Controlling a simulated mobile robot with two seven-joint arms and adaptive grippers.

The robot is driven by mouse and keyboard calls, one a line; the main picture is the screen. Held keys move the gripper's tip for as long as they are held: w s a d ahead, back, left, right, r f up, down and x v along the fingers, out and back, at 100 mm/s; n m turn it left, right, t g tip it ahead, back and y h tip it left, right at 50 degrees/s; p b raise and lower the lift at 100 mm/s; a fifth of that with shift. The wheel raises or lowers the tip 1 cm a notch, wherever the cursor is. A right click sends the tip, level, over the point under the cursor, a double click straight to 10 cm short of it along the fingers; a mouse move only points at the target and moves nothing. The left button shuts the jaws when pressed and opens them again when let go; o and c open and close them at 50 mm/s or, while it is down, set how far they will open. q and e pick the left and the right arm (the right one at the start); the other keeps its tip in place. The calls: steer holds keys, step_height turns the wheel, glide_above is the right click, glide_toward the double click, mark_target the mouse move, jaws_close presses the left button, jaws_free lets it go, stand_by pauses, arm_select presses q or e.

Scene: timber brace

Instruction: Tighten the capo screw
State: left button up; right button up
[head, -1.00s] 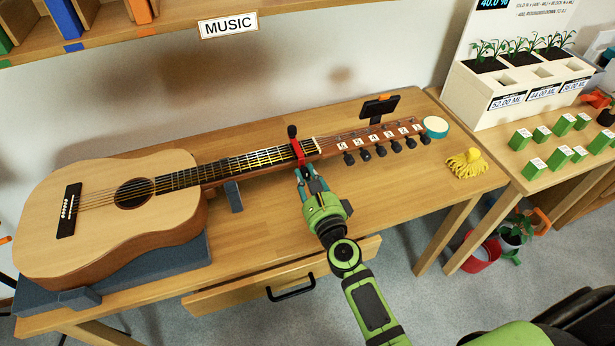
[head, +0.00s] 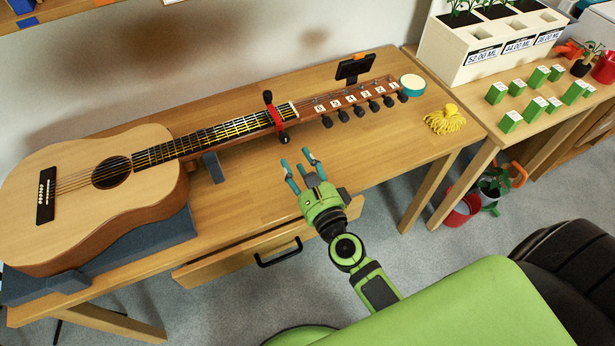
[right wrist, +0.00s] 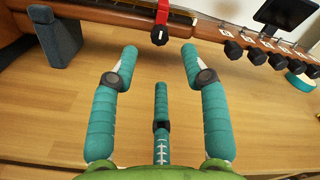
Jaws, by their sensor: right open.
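The acoustic guitar (head: 98,200) lies on the table with its neck pointing right. The red capo (head: 274,115) sits across the neck near the headstock. Its dark screw knob (head: 284,138) hangs at the near side of the neck. In the right wrist view the capo (right wrist: 163,12) and its knob (right wrist: 159,35) show at the top, beyond the fingers. My right gripper (head: 301,166) is open and empty, in front of the neck and apart from the capo. Its teal fingers (right wrist: 160,62) are spread in the right wrist view. My left gripper is not in view.
A grey neck support (head: 213,167) stands under the neck. A drawer (head: 235,262) sticks out open at the table's front. A small dark device (head: 354,68), a teal-rimmed round tin (head: 412,84) and a yellow tassel-like bundle (head: 444,119) are near the headstock. The table before the neck is clear.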

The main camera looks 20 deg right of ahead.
steer(key=shift+s, duration=2.3)
